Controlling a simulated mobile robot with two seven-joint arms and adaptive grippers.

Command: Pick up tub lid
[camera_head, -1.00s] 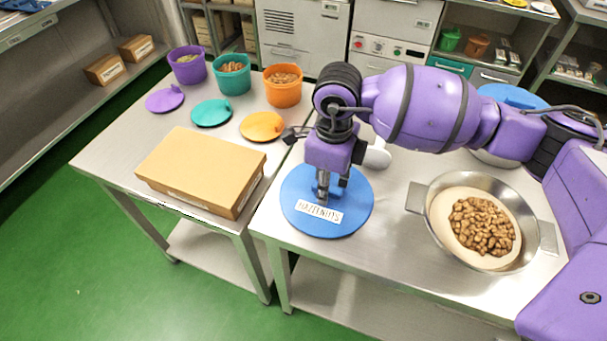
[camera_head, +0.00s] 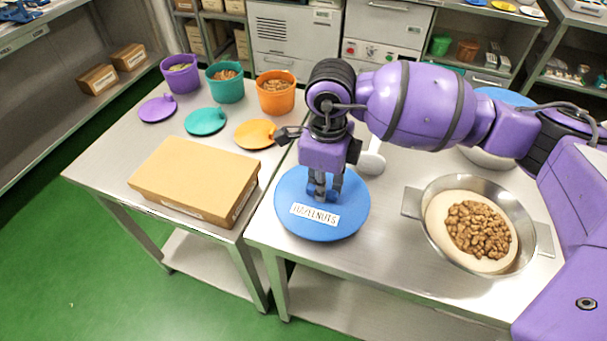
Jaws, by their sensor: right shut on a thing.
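The tub lid (camera_head: 351,223) is a flat blue disc with a white "HAZELNUTS" label on top, at the front left of the right-hand steel table. My right gripper (camera_head: 324,194) points down at the lid's centre and is shut on its raised grip, which the fingers mostly hide. The lid looks level. I cannot tell whether it touches the table or is slightly above it. My left gripper is not in view.
A steel bowl of nuts (camera_head: 535,225) stands right of the lid. A cardboard box (camera_head: 190,175) lies on the left table, with purple (camera_head: 181,78), teal (camera_head: 227,88) and orange (camera_head: 276,99) tubs and their lids behind. A white object (camera_head: 371,161) stands behind the lid.

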